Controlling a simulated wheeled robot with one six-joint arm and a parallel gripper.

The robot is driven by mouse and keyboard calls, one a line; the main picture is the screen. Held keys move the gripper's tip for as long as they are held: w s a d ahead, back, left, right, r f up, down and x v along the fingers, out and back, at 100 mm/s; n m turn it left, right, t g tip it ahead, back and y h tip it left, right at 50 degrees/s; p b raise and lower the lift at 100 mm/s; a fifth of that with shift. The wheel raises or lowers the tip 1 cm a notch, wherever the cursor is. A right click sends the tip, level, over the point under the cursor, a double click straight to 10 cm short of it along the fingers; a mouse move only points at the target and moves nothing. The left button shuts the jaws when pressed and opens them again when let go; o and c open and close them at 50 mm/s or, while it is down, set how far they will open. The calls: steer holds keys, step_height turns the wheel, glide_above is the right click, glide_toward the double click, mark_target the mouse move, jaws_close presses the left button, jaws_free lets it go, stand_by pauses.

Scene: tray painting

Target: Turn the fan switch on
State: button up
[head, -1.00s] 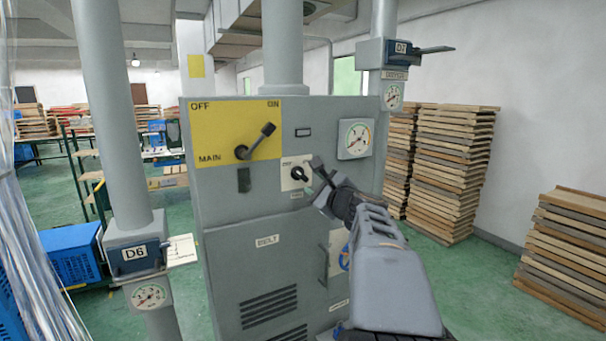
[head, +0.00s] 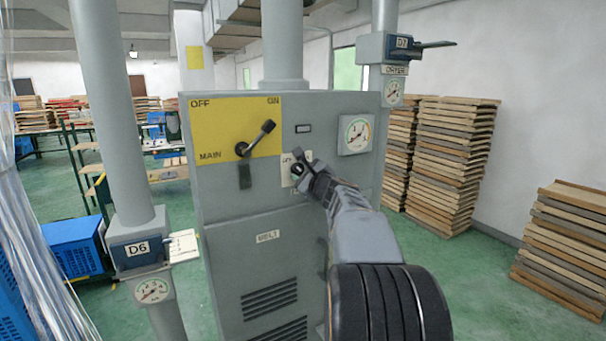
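The fan switch (head: 296,169) is a small dark rotary knob on a white plate, in the middle of the grey cabinet front (head: 235,205). My gripper (head: 301,169) is right at the knob and covers the right part of the plate. One dark finger shows just above the knob; the other finger is hard to make out. I cannot tell whether the fingers touch the knob or how far apart they are. The plate's lettering is mostly hidden.
The MAIN lever (head: 257,139) on the yellow panel (head: 222,115) points up and right, toward ON. A round gauge (head: 357,134) is right of the switch. Pipes with D6 (head: 138,250) and D7 (head: 402,45) valve boxes flank the cabinet. Board stacks (head: 455,165) stand at right.

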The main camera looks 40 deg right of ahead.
jaws_close()
